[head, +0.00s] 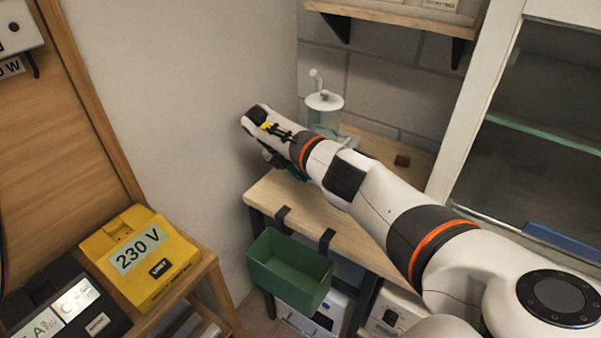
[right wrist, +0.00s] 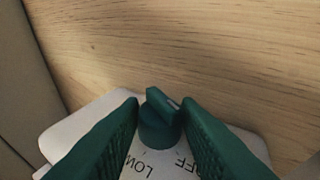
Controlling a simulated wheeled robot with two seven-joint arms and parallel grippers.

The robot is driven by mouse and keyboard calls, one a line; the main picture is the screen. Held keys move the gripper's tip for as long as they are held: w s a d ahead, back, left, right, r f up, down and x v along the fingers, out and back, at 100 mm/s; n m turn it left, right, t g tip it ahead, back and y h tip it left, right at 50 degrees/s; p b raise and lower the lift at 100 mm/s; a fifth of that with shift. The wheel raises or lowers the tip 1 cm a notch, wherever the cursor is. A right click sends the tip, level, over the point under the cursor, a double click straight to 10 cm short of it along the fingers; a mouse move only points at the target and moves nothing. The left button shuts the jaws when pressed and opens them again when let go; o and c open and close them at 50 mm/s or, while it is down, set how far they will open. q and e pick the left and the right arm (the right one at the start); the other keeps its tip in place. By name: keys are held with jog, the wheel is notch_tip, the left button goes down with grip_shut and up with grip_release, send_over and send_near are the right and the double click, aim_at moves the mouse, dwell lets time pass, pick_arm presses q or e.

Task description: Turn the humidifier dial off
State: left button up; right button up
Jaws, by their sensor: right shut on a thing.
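The humidifier (head: 324,112), with a white lid and spout and a clear body, stands on the wooden bench in the corner, partly behind my right arm. In the right wrist view its dark green dial (right wrist: 158,125) sits on a white base (right wrist: 250,148) with the labels LOW and OFF. The dial's raised ridge lies slantwise; I cannot tell which label it points to. My right gripper (right wrist: 162,108) is shut on the dial, one green finger on each side. In the head view its fingers are mostly hidden by my arm. My left gripper is not in view.
The wooden bench (head: 284,203) has a green bin (head: 288,270) hooked on its front edge. A yellow 230 V box (head: 140,262) stands at lower left. A shelf (head: 395,14) hangs above, and a glass-fronted cabinet (head: 478,95) stands right.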

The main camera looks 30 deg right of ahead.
jog(key=shift+s+f, duration=0.1)
jog(key=shift+f, duration=0.05)
jog(key=o, duration=1)
jog(key=shift+c, duration=0.2)
jog(key=b+v, duration=0.3)
jog(key=v, duration=0.9)
